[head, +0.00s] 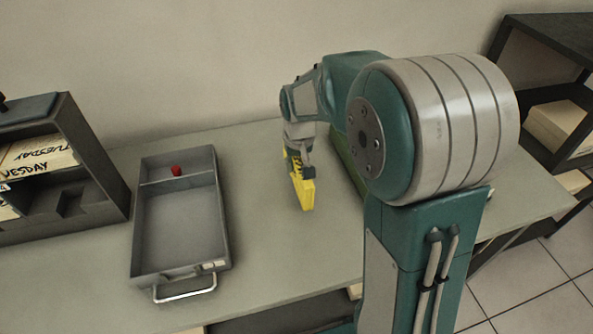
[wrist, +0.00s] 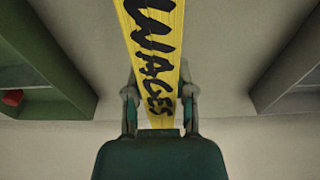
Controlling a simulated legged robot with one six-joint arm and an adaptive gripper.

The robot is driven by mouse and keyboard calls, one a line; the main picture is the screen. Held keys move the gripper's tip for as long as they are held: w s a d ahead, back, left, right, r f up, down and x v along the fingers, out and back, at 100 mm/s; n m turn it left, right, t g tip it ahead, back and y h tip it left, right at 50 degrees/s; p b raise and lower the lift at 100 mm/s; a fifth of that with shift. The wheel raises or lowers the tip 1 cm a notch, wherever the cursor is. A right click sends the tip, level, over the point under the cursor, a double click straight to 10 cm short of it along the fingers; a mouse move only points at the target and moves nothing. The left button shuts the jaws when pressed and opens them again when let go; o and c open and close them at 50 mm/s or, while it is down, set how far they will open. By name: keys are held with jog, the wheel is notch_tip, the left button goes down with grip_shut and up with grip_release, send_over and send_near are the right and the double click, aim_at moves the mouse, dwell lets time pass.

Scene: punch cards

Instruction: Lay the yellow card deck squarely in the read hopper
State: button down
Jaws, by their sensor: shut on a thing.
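The yellow card deck (head: 303,193) hangs from my gripper (head: 299,160), above the table and right of the grey tray. In the wrist view the deck (wrist: 155,50) has "WAGES" in black along its edge, and my gripper's fingers (wrist: 159,98) close on it from both sides. A dark green thing (head: 346,165) shows partly behind my arm; I cannot tell whether it is the read hopper. In the wrist view a green-walled box (wrist: 75,78) with a red thing in it is at the left edge, apart from the deck.
A grey tray (head: 222,222) with a front handle and a red piece (head: 176,170) stands on the table (head: 275,240). A dark rack (head: 103,180) at left holds decks marked "TUESDAY" (head: 38,153). Dark shelves (head: 560,45) stand at right. Table between tray and deck is clear.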

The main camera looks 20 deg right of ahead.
jog(key=s+r, duration=0.1)
jog(key=r, duration=0.1)
jog(key=s+r, duration=0.4)
jog(key=shift+s+a, duration=0.2)
jog(key=shift+a, duration=0.05)
jog(key=s+r, duration=0.3)
jog(key=s, duration=0.5)
jog(key=shift+s+a+r, duration=0.25)
jog(key=shift+a+r, duration=0.05)
jog(key=shift+a, duration=0.05)
